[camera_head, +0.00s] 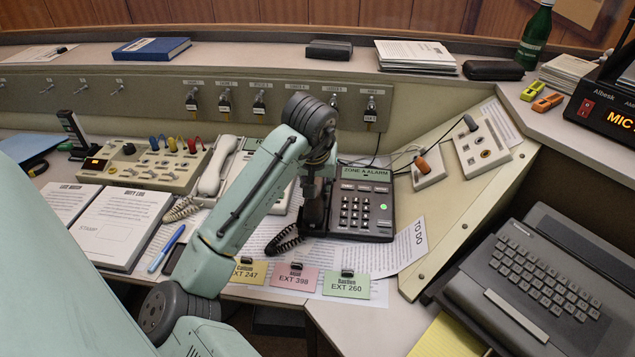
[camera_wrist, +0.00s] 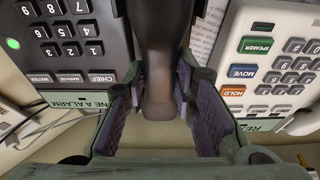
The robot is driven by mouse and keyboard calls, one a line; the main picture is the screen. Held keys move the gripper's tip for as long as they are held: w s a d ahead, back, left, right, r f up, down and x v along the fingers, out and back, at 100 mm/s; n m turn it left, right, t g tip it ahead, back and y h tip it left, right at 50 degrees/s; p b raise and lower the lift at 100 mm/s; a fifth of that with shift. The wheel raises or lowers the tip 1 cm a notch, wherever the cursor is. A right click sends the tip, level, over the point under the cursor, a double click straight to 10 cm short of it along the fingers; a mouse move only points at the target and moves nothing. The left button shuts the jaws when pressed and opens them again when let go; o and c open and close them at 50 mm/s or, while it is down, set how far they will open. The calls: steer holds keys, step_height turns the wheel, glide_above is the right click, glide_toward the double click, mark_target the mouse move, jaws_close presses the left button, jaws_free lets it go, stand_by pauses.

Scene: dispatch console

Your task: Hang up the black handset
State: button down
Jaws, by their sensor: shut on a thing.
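The black handset (camera_wrist: 161,70) stands between the purple-padded fingers of my gripper (camera_wrist: 162,85) in the wrist view, and my gripper is shut on it. In the head view the handset (camera_head: 315,212) shows as a dark upright shape at the left side of the black phone (camera_head: 362,212), below my gripper (camera_head: 318,180). My arm hides part of it. A black coiled cord (camera_head: 285,243) hangs at its lower left. The black phone (camera_wrist: 72,42) fills the left of the wrist view. I cannot tell whether the handset touches the phone's cradle.
Coloured extension cards (camera_head: 345,286) lie at the front edge. A small box with an orange knob (camera_head: 428,167) is right of the black phone. A dark keyboard machine (camera_head: 540,280) sits at right.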

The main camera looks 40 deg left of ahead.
steer(key=shift+f, duration=0.2)
steer(key=c, duration=1.2)
jaws_free()
steer(key=shift+c, duration=0.2)
steer(key=o, duration=0.5)
steer(key=shift+w+a+r+p+v, duration=0.1)
steer(key=shift+w+p+v, duration=0.1)
steer(key=shift+p+v, duration=0.85)
steer(key=shift+w+a+r+p+v, duration=0.2)
steer(key=shift+p+v, duration=0.5)
steer(key=shift+v, duration=0.55)
steer(key=shift+w+a+p+v, duration=0.1)
steer(key=shift+w+p+v, duration=0.15)
steer(key=shift+p+v, duration=0.8)
